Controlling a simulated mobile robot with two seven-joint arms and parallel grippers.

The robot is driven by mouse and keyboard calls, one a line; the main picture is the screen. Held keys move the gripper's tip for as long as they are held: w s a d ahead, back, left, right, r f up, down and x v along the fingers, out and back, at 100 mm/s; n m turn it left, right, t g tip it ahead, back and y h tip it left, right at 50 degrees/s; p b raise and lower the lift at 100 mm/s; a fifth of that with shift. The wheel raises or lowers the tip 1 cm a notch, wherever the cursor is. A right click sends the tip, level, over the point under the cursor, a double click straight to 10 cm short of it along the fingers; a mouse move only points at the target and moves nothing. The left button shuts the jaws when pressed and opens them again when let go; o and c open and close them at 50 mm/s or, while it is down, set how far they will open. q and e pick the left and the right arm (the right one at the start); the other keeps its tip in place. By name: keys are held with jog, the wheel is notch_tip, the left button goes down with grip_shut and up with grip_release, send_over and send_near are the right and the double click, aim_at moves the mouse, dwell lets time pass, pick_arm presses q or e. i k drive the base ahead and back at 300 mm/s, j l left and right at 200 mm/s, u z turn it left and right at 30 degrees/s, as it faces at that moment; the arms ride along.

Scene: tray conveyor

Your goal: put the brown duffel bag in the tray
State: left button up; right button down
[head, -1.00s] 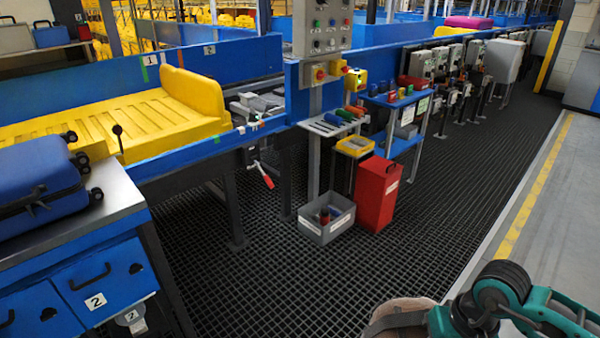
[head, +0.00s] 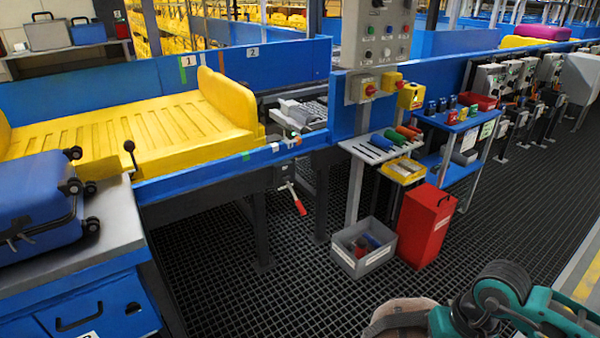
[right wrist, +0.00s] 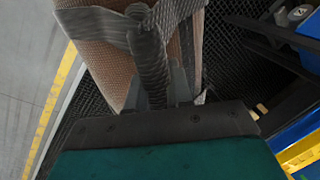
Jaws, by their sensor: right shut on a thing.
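The brown duffel bag (head: 405,308) shows at the bottom edge of the head view, mostly cut off. In the right wrist view the bag (right wrist: 108,68) hangs beyond my gripper, with a grey strap across it. My right gripper (right wrist: 165,92) is shut on the bag at its grey handle. In the head view the fingers cannot be made out beside the teal arm. The yellow tray (head: 110,139) sits on the blue-sided conveyor at the left, empty where visible, away from the bag. My left gripper is not in view.
A blue suitcase (head: 38,205) lies on the counter (head: 117,225) at left. A black-knobbed lever (head: 130,150) stands by the tray. A control post (head: 372,45), red bin (head: 425,225) and grey crate (head: 362,248) stand right of the tray. The grid floor (head: 300,300) in front is open.

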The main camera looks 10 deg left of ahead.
aim_at(180, 130)
jog(key=i+l+u, duration=0.15)
jog(key=i+u, duration=0.15)
jog(key=u, duration=0.15)
jog(key=i+l+u, duration=0.2)
jog(key=u, duration=0.25)
jog(key=i+l+u, duration=0.25)
jog(key=u, duration=0.15)
jog(key=i+l+u, duration=0.15)
jog(key=l+u, duration=0.3)
jog(key=i+l+u, duration=0.15)
jog(key=l+u, duration=0.25)
jog(key=l, duration=0.3)
jog(key=l+u, duration=0.4)
jog(key=l, duration=0.3)
